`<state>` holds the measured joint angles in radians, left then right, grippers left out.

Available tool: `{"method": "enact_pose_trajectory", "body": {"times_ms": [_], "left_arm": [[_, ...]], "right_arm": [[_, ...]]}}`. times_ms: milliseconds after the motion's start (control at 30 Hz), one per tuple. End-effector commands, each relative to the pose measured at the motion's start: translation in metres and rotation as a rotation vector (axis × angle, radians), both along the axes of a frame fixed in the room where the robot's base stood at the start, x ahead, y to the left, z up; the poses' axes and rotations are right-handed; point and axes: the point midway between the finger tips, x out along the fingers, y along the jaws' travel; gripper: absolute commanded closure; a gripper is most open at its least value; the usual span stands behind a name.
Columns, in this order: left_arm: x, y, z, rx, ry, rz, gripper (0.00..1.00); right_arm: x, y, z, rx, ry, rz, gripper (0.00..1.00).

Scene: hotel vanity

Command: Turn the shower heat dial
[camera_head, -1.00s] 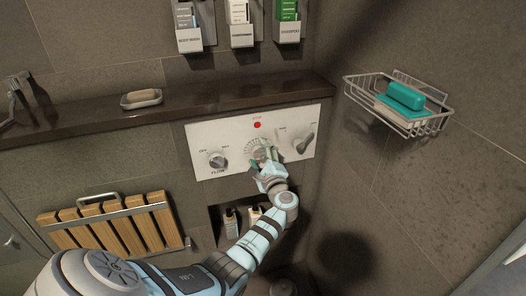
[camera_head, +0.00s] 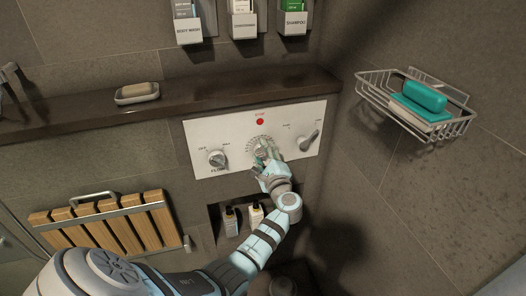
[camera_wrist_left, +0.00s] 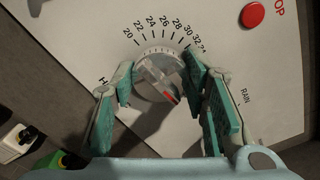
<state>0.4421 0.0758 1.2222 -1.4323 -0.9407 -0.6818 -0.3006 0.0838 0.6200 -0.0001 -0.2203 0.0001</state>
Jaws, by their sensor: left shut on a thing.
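The shower heat dial (camera_wrist_left: 157,78) is a round metallic knob with a red mark, on a white panel with a printed scale from 20 upward. In the head view the dial (camera_head: 259,146) is the middle control, partly hidden by my gripper. My left gripper (camera_wrist_left: 158,84) has its green-padded fingers on opposite sides of the dial and is shut on it. In the head view the left gripper (camera_head: 265,158) reaches up to the panel from below. My right gripper is not in view.
On the white panel (camera_head: 310,108) are a flow knob (camera_head: 217,159) to the left, a red stop button (camera_head: 260,122) above and a lever (camera_head: 309,140) to the right. A stone ledge (camera_head: 200,97) runs above. A wire basket (camera_head: 455,128) juts from the right wall. Bottles (camera_head: 231,221) stand in a niche below.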

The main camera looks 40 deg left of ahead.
Motion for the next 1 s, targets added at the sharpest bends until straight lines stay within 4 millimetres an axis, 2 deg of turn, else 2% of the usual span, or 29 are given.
{"method": "enact_pose_trajectory", "body": {"times_ms": [267,667,1000], "left_arm": [[0.000,0.000,-0.003,-0.072,-0.106,0.001,0.87],[0.000,0.000,-0.004,-0.259,-0.378,0.002,0.87],[0.000,0.000,-0.003,-0.386,-0.558,0.003,0.87]], "right_arm": [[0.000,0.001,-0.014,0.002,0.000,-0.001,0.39],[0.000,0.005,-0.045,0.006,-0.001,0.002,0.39],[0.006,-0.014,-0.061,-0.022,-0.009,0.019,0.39]]}}
